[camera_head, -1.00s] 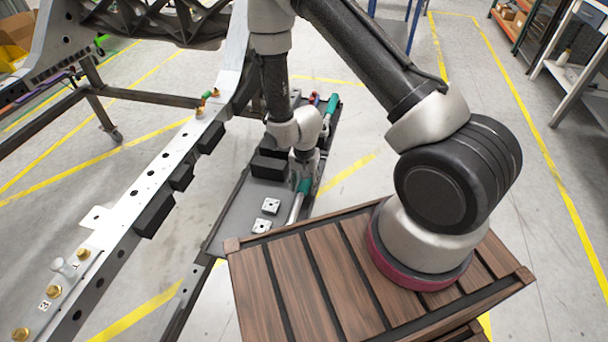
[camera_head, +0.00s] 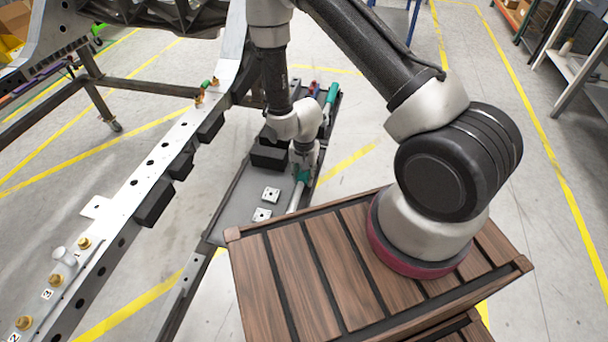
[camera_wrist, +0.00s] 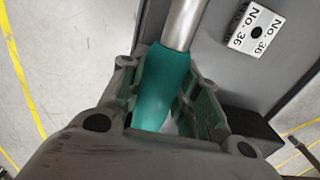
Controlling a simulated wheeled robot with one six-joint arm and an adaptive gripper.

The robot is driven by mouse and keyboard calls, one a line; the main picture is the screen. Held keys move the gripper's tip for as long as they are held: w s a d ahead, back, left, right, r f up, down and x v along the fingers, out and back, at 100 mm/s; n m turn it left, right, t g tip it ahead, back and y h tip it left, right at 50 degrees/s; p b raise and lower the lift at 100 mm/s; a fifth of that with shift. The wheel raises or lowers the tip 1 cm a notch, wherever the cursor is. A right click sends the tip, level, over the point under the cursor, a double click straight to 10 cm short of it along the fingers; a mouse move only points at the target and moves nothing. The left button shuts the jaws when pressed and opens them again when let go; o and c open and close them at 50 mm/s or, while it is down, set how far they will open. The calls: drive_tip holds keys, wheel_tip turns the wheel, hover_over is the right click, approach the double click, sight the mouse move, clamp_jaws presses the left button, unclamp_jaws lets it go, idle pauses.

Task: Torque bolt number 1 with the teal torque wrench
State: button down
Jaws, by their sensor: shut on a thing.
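The teal torque wrench shows its teal handle (camera_wrist: 165,82) between the fingers in the wrist view, with a silver shaft running up from it. In the head view its handle (camera_head: 302,176) and shaft are partly hidden by the arm. My gripper (camera_head: 304,160) is shut around the handle, low over the dark tray (camera_head: 235,205). Gold bolts stand on the chassis rail at lower left, one (camera_head: 55,280) by a "3" label and another (camera_head: 25,322) by a "2" label. I cannot make out a number 1 label.
White blocks (camera_head: 271,193), one reading "No. 36" in the wrist view (camera_wrist: 255,30), lie near the wrench. Black blocks (camera_head: 268,155) and another green-handled tool (camera_head: 331,95) are farther back. A grey cylinder (camera_head: 64,256) stands among the bolts. Floor between rail and tray is clear.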

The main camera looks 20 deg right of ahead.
drive_tip(key=shift+r, duration=0.1)
drive_tip(key=shift+r, duration=3.45)
